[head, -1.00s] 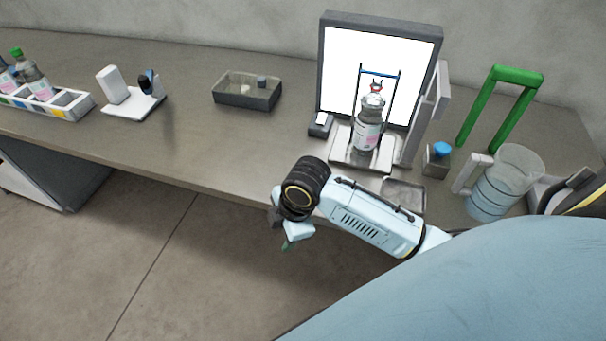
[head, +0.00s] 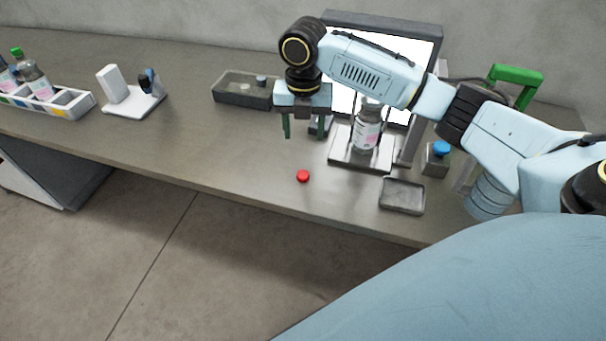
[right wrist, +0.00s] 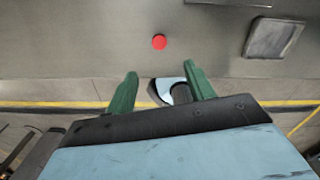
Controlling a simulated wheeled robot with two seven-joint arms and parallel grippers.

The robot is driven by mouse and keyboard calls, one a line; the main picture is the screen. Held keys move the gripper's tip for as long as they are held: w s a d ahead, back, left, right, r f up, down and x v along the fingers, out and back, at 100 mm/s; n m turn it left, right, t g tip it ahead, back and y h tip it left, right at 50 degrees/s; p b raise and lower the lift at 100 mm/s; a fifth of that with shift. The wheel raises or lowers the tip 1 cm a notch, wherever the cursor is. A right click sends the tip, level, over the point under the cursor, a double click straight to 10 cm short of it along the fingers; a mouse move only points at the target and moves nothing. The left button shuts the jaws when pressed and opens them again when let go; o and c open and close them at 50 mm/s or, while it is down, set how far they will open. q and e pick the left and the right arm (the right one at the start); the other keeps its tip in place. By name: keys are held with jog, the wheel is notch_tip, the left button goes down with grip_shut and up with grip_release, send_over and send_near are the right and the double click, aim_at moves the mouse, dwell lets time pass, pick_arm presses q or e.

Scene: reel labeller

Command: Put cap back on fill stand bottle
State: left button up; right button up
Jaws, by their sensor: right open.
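A small red cap (head: 303,176) lies on the table near its front edge. It also shows in the right wrist view (right wrist: 159,41), beyond the fingertips and apart from them. The clear bottle (head: 367,132) with a white and pink label stands upright on the fill stand (head: 350,159). My right arm covers the bottle's top and the upper stand. My right gripper (head: 305,136) is open and empty, pointing down above the table, left of the bottle and farther back than the cap. Its green fingers are apart in the wrist view (right wrist: 162,82). My left gripper is not in view.
A shallow grey tray (head: 402,196) lies right of the cap. A dark open bin (head: 232,97) is at back left; a bottle rack (head: 62,108) is far left. The table left of the cap is clear.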

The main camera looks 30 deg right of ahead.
send_over(303, 174)
notch_tip(303, 174, down, 8)
jog(key=shift+f+b, duration=0.1)
jog(key=shift+b, duration=0.3)
jog(key=shift+f, duration=2.65)
jog(key=shift+c, duration=0.3)
jog(key=c, duration=1)
